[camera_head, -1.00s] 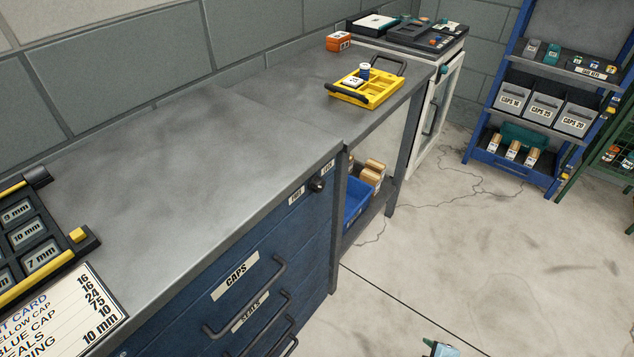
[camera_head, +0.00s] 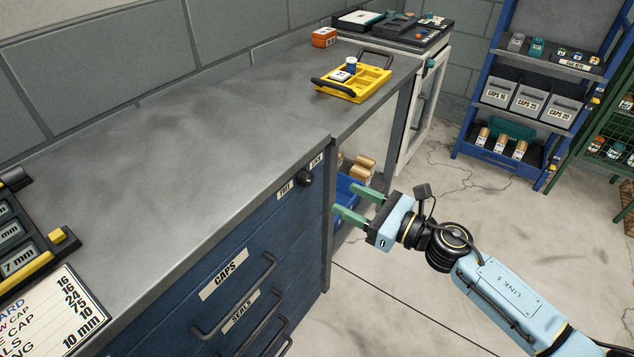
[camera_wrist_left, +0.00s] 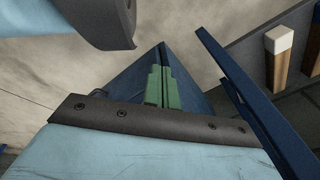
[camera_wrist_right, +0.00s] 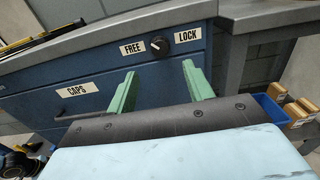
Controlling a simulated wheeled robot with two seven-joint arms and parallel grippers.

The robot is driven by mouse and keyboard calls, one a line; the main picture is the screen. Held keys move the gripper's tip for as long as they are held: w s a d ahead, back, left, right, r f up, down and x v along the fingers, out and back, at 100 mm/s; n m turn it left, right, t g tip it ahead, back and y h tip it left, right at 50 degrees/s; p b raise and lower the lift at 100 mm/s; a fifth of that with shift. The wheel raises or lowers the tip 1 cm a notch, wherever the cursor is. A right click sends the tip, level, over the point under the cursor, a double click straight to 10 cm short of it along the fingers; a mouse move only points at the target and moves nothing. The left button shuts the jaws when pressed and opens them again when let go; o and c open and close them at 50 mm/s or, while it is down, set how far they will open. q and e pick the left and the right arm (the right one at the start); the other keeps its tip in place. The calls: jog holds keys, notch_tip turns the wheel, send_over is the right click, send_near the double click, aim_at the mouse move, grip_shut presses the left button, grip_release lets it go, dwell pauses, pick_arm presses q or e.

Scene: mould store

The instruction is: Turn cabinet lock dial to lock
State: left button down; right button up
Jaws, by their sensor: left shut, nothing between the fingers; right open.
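The black lock dial (camera_head: 305,178) sits at the top right of the blue cabinet front (camera_head: 240,235), between a FREE label (camera_head: 285,188) and a LOCK label (camera_head: 316,161). In the right wrist view the dial (camera_wrist_right: 158,46) shows a light pointer mark toward the FREE label (camera_wrist_right: 132,48); the LOCK label (camera_wrist_right: 187,36) is to its right. My right gripper (camera_head: 357,203) is open and empty, to the right of the dial and apart from it. Its green fingers (camera_wrist_right: 162,90) point toward the cabinet front below the dial. My left gripper (camera_wrist_left: 160,85) is shut and empty, seen only in its wrist view.
Drawers labelled CAPS (camera_head: 224,275) and SEALS have protruding bar handles (camera_head: 236,300). A blue bin (camera_head: 347,190) stands beside the cabinet under the bench. A yellow tray (camera_head: 352,90) sits on the worktop. Floor in front of the cabinet is clear around my right arm.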

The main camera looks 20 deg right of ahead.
aim_at(311, 181)
jog(key=x, duration=0.9)
pick_arm(q)
jog(key=shift+s+f, duration=0.35)
jog(key=shift+s, duration=0.35)
pick_arm(e)
jog(key=shift+a, duration=0.1)
pick_arm(q)
jog(key=shift+d, duration=0.1)
pick_arm(e)
jog(key=shift+c, duration=0.4)
jog(key=c, duration=0.9)
pick_arm(q)
jog(key=shift+w, duration=0.15)
